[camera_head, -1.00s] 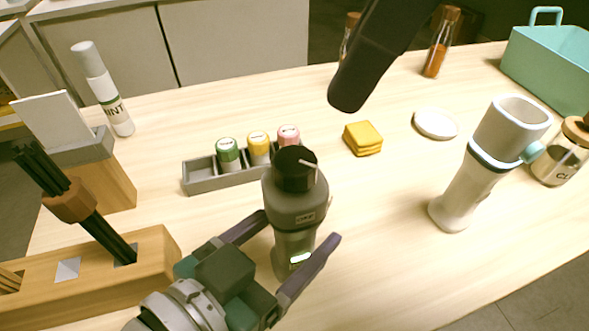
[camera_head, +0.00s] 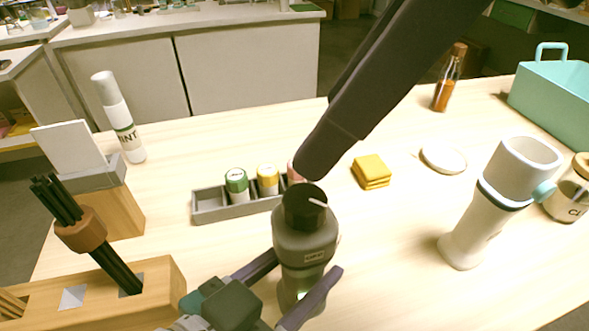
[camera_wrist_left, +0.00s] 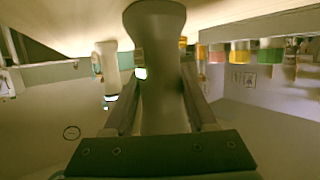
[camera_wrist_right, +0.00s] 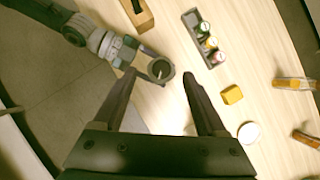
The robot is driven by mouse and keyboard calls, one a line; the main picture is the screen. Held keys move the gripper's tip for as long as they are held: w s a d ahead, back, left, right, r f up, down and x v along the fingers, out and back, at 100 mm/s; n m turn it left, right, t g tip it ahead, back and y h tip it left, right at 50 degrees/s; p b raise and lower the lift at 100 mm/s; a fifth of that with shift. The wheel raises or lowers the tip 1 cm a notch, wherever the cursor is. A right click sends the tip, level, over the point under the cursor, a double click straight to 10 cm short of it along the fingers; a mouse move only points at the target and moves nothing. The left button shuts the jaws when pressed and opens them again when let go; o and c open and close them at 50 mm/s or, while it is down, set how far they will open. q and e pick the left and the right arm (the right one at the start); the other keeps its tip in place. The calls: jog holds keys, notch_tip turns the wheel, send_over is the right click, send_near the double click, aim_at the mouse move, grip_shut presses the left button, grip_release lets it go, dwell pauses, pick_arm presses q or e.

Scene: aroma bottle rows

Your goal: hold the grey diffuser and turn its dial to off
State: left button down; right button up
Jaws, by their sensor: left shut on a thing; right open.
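The grey diffuser (camera_head: 303,243) stands upright on the table, with a black dial (camera_head: 304,208) on top. The dial's white pointer line points to the right, and a small label sits on the body below. My left gripper (camera_head: 303,272) is shut around the diffuser's narrower body; the left wrist view shows the diffuser (camera_wrist_left: 158,60) between its fingers, with a lit green-white panel. My right gripper (camera_head: 318,165) comes from the upper right, its tip just above and behind the dial. In the right wrist view my right gripper (camera_wrist_right: 160,78) is open, with the diffuser top (camera_wrist_right: 160,68) between and beyond its fingertips.
A grey tray (camera_head: 210,203) with green, yellow and pink-capped bottles stands close behind. Yellow sponges (camera_head: 371,172), a white dish (camera_head: 443,158) and a white diffuser (camera_head: 480,215) are to the right. A wooden reed holder (camera_head: 165,290) is at left.

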jog(key=f+y, duration=0.1)
jog(key=w+a+y, duration=0.1)
jog(key=a+f+y, duration=0.1)
jog(key=shift+w+a+f+t, duration=0.1)
jog(key=shift+w+f+t, duration=0.15)
jog(key=shift+f+t, duration=0.15)
jog(key=shift+w+f+m+t+y, duration=0.6)
jog(key=shift+w+f+t+y, duration=0.4)
jog(key=shift+w+t+y, duration=0.15)
jog(key=w+d+f+m+t+y, duration=0.1)
jog(key=d+f+t, duration=0.2)
jog(key=d+t, duration=0.2)
jog(key=m+t, duration=0.4)
jog(key=t, duration=0.1)
send_near(291, 192)
jog(key=shift+g, duration=0.25)
jog(key=x, duration=1.2)
jog(key=shift+w+d+f, duration=0.2)
jog(key=shift+d+f, duration=0.05)
grip_shut()
